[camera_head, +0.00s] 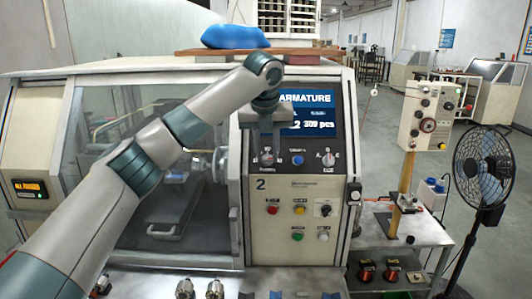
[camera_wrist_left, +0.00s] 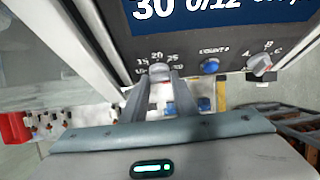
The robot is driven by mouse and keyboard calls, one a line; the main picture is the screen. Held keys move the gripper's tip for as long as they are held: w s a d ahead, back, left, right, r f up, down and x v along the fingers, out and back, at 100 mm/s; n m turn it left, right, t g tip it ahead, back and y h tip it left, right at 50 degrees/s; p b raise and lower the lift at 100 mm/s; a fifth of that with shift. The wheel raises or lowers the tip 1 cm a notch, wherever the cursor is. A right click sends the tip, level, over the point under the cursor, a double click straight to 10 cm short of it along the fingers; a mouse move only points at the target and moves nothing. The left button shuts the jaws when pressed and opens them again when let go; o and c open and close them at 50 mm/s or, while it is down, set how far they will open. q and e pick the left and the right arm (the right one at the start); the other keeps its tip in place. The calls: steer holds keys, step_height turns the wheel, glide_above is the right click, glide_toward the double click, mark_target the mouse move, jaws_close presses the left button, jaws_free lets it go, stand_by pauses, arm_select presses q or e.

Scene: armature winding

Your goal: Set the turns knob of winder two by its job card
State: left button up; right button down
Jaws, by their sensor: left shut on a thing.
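Winder two (camera_head: 296,225) is the large machine with a "2" on its panel. The turns knob (camera_wrist_left: 160,70), a pale knob under a scale reading 15, 20, 25, sits below the screen. My left gripper (camera_wrist_left: 158,84) reaches up to the panel, its two fingers shut on this knob from both sides. In the head view my left gripper (camera_head: 266,140) hangs in front of the panel and covers part of it. The knob's pointer is too covered to read exactly. No job card can be made out. My right gripper is not in view.
The blue screen (camera_head: 305,114) is above the knob. A blue button (camera_wrist_left: 210,66) and a lettered knob (camera_wrist_left: 262,66) sit to its right. Several coloured buttons are lower on the panel. A fan (camera_head: 481,168) and a bench (camera_head: 420,230) stand at the right.

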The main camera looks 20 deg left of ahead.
arm_select(q)
steer(key=shift+f+m, duration=0.15)
steer(key=shift+m, duration=0.15)
steer(key=o, duration=1.1)
steer(key=shift+c, duration=0.2)
steer(key=shift+s+d+r+b, duration=0.15)
steer(key=shift+r+b, duration=0.2)
steer(key=shift+r, duration=0.25)
steer(key=b+v, duration=0.4)
steer(key=v, duration=1.2)
steer(key=shift+d, duration=0.25)
